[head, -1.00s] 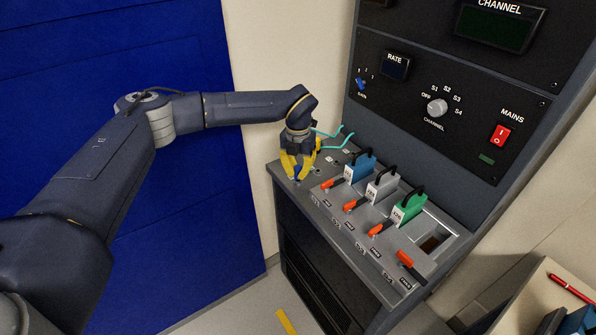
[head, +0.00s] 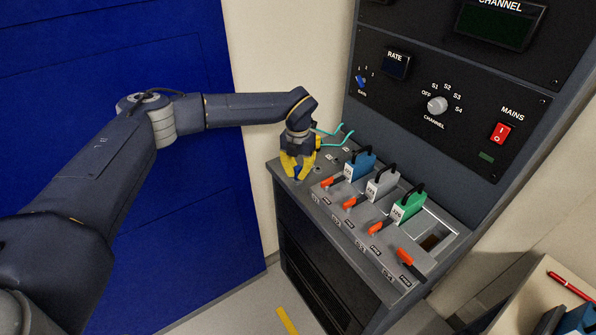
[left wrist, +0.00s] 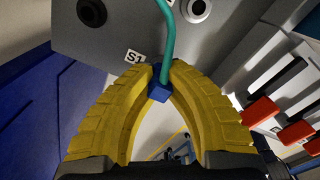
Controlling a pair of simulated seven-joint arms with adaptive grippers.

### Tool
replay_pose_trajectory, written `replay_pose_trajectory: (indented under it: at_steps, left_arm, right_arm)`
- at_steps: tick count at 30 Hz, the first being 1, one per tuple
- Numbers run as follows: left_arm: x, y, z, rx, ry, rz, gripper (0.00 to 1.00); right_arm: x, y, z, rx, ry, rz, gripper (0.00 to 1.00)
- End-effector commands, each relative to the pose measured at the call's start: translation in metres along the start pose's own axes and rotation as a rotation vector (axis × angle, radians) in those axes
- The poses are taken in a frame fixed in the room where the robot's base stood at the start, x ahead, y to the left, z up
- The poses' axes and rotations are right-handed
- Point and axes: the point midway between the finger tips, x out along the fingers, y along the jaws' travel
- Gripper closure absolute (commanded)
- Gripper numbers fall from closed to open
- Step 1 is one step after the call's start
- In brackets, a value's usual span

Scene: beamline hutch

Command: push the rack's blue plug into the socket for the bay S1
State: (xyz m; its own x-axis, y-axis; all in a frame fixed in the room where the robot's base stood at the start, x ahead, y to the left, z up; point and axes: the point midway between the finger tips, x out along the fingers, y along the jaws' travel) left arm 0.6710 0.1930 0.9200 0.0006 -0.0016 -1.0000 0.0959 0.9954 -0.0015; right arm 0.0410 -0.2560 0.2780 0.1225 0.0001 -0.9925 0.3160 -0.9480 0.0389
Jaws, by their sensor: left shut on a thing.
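My left gripper (head: 297,174) is at the left end of the rack's sloping panel (head: 325,228), pointing down, beside the row of bays. In the left wrist view its yellow fingers are shut on the blue plug (left wrist: 158,87), which has a teal cable (left wrist: 168,40) running up from it. The S1 label (left wrist: 133,57) is on the grey panel just above the plug in that view. Two dark round sockets (left wrist: 92,12) (left wrist: 196,9) show beyond it, both empty. I cannot tell the gap between plug and panel. My right gripper is not in view.
Blue (head: 360,164), grey (head: 382,184) and green (head: 408,204) handled modules stand in the bays to the right, with orange levers (head: 350,202) in front. An open bay (head: 431,242) is at the right end. The upright control panel (head: 440,105) rises behind.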

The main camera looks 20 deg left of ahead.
Motion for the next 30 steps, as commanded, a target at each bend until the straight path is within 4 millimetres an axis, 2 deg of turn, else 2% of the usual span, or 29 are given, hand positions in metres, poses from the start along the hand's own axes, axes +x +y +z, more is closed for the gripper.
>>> replay_pose_trajectory:
  at_steps: [2, 3, 9, 20, 23, 30]
  left_arm:
    - [0.000, 0.000, 0.000, 0.000, 0.000, 0.000, 1.00]
    - [0.000, 0.000, 0.000, 0.000, 0.000, 0.000, 0.89]
    - [0.000, 0.000, 0.000, 0.000, 0.000, 0.000, 0.66]
    - [-0.005, 0.000, 0.000, -0.001, -0.001, 0.000, 0.66]
    - [-0.016, 0.000, 0.001, 0.000, -0.002, 0.000, 0.66]
    - [-0.058, 0.000, 0.001, 0.001, -0.004, 0.000, 0.66]
  right_arm:
    - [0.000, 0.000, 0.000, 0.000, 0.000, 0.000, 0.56]
    - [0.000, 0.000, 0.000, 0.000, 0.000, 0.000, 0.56]
    - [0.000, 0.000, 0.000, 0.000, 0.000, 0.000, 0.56]
    - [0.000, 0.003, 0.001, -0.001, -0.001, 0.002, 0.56]
    - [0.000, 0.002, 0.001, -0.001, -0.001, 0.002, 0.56]
    - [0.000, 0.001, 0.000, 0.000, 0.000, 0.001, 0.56]
